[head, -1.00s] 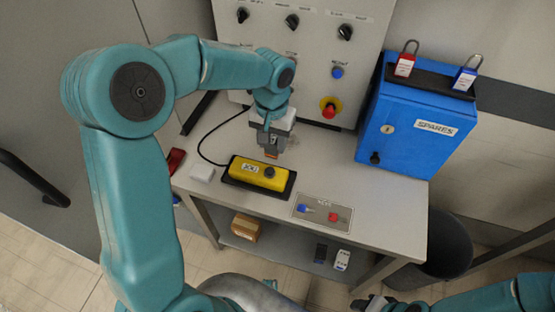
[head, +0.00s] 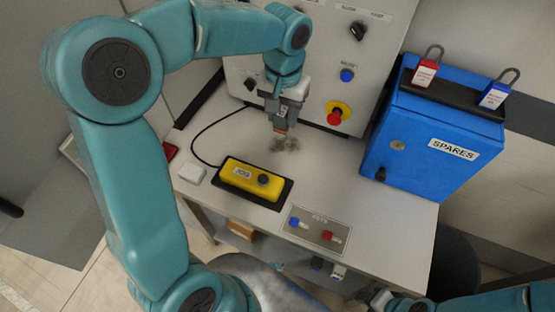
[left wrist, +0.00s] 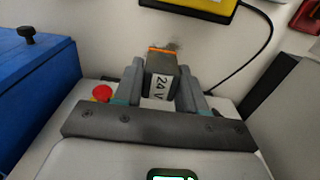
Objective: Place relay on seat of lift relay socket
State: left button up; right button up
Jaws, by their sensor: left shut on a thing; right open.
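My left gripper (head: 282,125) is shut on the relay, a small dark grey block. In the left wrist view the relay (left wrist: 161,73) has an orange band at its far end and a "24 V" label. The gripper's two fingers (left wrist: 160,90) close on its sides. In the head view the relay sits above the worktop, behind the yellow JOG pendant, and is mostly hidden by the gripper. I cannot make out the lift relay socket in either view. My right gripper (head: 381,299) is only partly visible at the bottom edge.
The yellow JOG pendant (head: 252,178) lies on a black base on the worktop (head: 345,190). A grey plate (head: 316,228) holds a blue and a red part. The blue SPARES box (head: 425,140) stands right. The control panel (head: 318,60) rises behind. A dark smudge (head: 286,144) marks the worktop.

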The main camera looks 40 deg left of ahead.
pick_arm(q)
notch_tip(320, 180, down, 17)
jog(key=shift+f+b, duration=0.1)
jog(key=shift+b, duration=0.6)
jog(key=shift+f+b, duration=0.2)
jog(key=shift+b, duration=0.1)
jog(key=o, duration=1.1)
jog(key=shift+r, duration=0.1)
